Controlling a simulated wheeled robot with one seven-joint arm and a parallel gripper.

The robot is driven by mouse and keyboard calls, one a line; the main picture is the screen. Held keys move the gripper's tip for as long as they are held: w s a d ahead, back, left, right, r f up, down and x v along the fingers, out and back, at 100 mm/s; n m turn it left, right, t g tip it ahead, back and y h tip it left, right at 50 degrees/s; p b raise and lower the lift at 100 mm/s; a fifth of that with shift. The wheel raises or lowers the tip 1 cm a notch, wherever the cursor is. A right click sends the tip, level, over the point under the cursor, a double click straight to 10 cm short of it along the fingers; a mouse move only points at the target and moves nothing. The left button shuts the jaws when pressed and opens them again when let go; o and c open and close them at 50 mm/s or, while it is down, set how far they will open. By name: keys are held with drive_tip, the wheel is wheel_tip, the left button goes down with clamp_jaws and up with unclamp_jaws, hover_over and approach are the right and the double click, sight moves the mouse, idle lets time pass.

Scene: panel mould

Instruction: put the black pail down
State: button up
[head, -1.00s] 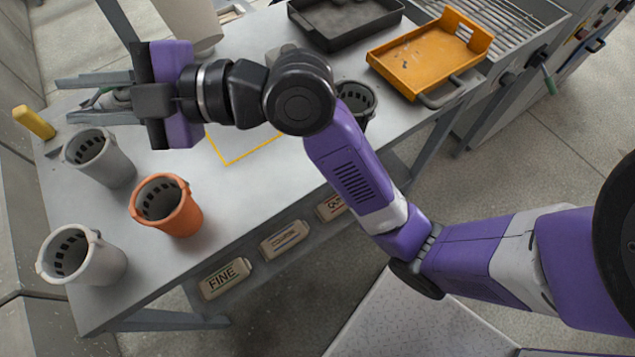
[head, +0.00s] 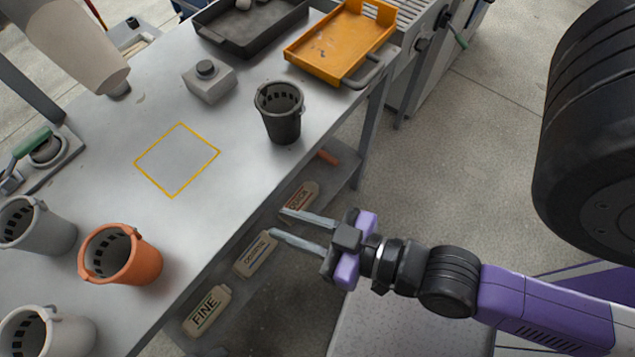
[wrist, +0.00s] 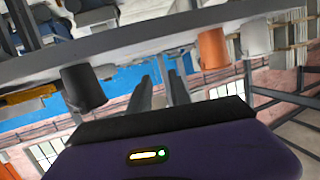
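The black pail (head: 280,112) stands upright and empty on the grey table, near its front edge and right of the yellow outlined square (head: 177,160). It also shows in the wrist view (wrist: 84,88), which looks upside down. My gripper (head: 278,222) is in front of the table, off its edge, below and apart from the pail. Its two fingers are apart with nothing between them, and they also show in the wrist view (wrist: 161,93).
An orange pail (head: 122,258) and two grey pails (head: 45,228) stand at the table's left. A grey block with a black knob (head: 208,82), a dark tray (head: 250,30) and an orange tray (head: 340,45) are farther back. Labelled blocks (head: 208,311) lie on the lower shelf.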

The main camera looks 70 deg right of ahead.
drive_tip(key=s+d+n, duration=0.1)
drive_tip(key=s+d, duration=0.1)
drive_tip(key=s, duration=0.5)
drive_tip(key=shift+d+r+g+y, duration=0.25)
drive_tip(key=shift+r+g+y, duration=0.05)
drive_tip(key=shift+r, duration=0.05)
